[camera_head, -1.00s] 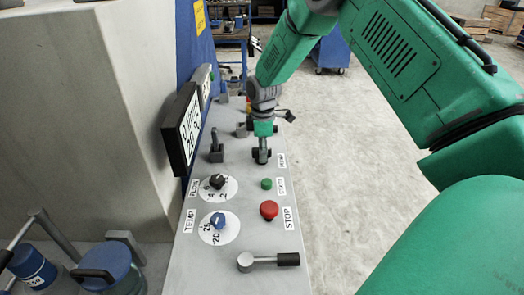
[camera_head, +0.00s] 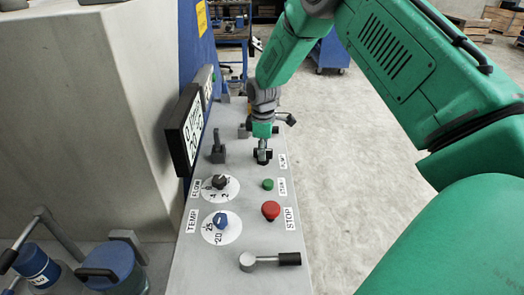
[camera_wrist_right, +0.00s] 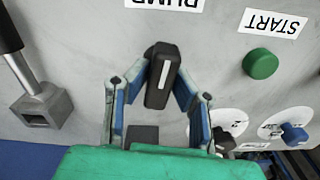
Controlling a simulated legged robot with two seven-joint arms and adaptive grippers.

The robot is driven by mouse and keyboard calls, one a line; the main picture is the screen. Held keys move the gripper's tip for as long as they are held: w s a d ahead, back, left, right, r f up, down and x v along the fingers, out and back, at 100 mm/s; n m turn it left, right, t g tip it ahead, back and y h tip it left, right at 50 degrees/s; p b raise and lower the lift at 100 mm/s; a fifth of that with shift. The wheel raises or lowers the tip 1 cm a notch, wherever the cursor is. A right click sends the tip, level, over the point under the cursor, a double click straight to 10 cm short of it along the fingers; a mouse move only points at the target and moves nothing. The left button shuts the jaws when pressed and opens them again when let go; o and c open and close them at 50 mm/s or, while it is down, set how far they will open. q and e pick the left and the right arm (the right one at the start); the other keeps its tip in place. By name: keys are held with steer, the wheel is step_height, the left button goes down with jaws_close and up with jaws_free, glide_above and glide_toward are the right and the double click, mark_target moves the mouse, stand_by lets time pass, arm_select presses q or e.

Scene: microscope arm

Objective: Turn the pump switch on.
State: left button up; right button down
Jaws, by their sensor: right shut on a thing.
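The pump switch (camera_head: 264,157) is a small black lever on the grey control panel (camera_head: 190,262), beside the PUMP label (camera_head: 283,161). In the right wrist view the switch (camera_wrist_right: 162,76) has a pale stripe and stands between the two fingers. My right gripper (camera_head: 263,146) is over the switch from above. In the wrist view the gripper (camera_wrist_right: 161,88) is closed around the switch, with a fingertip on each side. The base of the switch is partly hidden by the fingers. My left gripper is not in view.
A green START button (camera_head: 267,184), a red STOP button (camera_head: 270,210), a FLOW knob (camera_head: 220,182) and a blue TEMP knob (camera_head: 220,219) are nearer on the panel. An upright lever (camera_head: 217,148) stands left of the switch. A black-framed display (camera_head: 186,133) edges the panel.

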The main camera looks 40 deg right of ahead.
steer(key=m+p, duration=0.1)
steer(key=m, duration=0.2)
steer(key=shift+d+r, duration=0.1)
steer(key=m+p, duration=0.1)
steer(key=m, duration=0.4)
steer(key=shift+p, duration=0.3)
steer(key=m, duration=0.4)
steer(key=shift+p, duration=0.4)
steer(key=shift+m, duration=2.2)
steer(key=c, duration=1.4)
jaws_free()
